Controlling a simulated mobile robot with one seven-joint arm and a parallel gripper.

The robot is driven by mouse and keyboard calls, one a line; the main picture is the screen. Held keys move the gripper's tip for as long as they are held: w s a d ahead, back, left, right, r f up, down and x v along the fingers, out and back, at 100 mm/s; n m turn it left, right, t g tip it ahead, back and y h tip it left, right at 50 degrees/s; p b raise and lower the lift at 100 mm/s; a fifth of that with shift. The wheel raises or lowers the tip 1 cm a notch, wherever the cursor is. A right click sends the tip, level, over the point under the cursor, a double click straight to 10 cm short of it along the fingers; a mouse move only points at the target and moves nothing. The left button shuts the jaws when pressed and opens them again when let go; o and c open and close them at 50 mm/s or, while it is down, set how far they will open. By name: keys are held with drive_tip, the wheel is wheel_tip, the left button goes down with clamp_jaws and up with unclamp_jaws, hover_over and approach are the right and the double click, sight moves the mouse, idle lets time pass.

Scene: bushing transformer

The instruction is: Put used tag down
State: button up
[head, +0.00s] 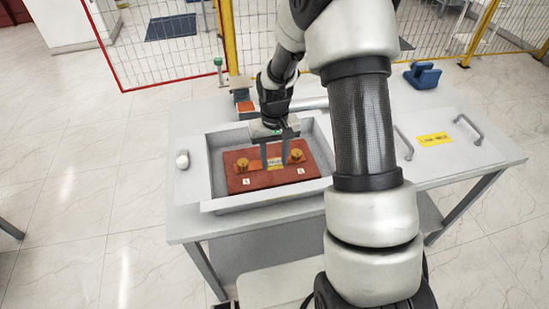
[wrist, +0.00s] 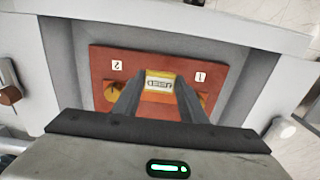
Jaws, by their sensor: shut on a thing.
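The used tag (head: 275,163) is a small yellow piece with a white printed label. In the wrist view the tag (wrist: 160,82) sits between my fingertips, in the middle of a red-brown board (wrist: 135,58). My gripper (head: 274,163) points down over the board (head: 245,185) and is shut on the tag; it also shows in the wrist view (wrist: 158,84). Two brass round parts stand on the board, one left (head: 242,165) and one right (head: 296,155) of my fingers in the head view. I cannot tell whether the tag touches the board.
The board lies in a grey recessed tray (head: 262,203) in the table. A white knob (head: 182,160) is left of it. A panel with handles and a yellow label (head: 433,139) lies to the right. A blue object (head: 423,75) stands at the back right. Yellow-framed mesh fencing is behind.

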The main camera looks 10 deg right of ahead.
drive_tip(key=shift+f+b, duration=0.5)
drive_tip(key=shift+f, duration=0.1)
drive_tip(key=o, duration=1)
drive_tip(key=shift+r, duration=0.15)
